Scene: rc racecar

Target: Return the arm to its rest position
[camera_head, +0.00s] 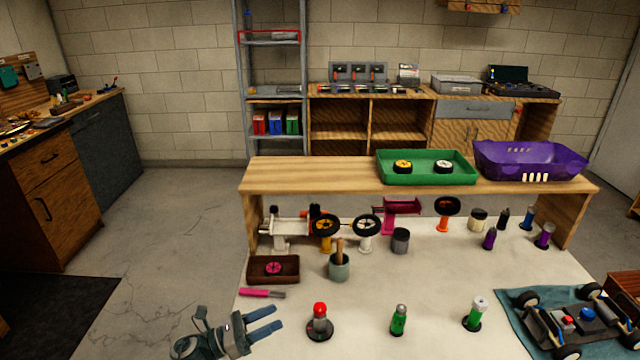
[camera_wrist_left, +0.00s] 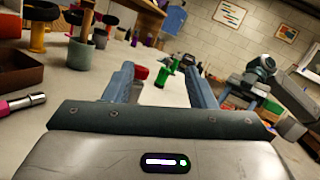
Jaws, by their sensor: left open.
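My left gripper (camera_head: 277,319) is open and empty at the front left of the light work mat, its two blue fingers pointing right. In the left wrist view its fingers (camera_wrist_left: 158,74) stand apart with nothing held. A red-topped item (camera_head: 319,318) stands on the mat a little right of the fingertips, apart from them. It also shows beyond the fingers in the left wrist view (camera_wrist_left: 139,72). My right gripper cannot be made out in the head view.
A pink-handled tool (camera_head: 262,293) and a dark brown tray (camera_head: 256,280) lie behind my gripper. Green bottles (camera_head: 399,320) stand to the right. A car chassis (camera_head: 570,325) rests on a teal mat (camera_head: 508,300) at far right. A wooden shelf (camera_head: 300,175) spans the back.

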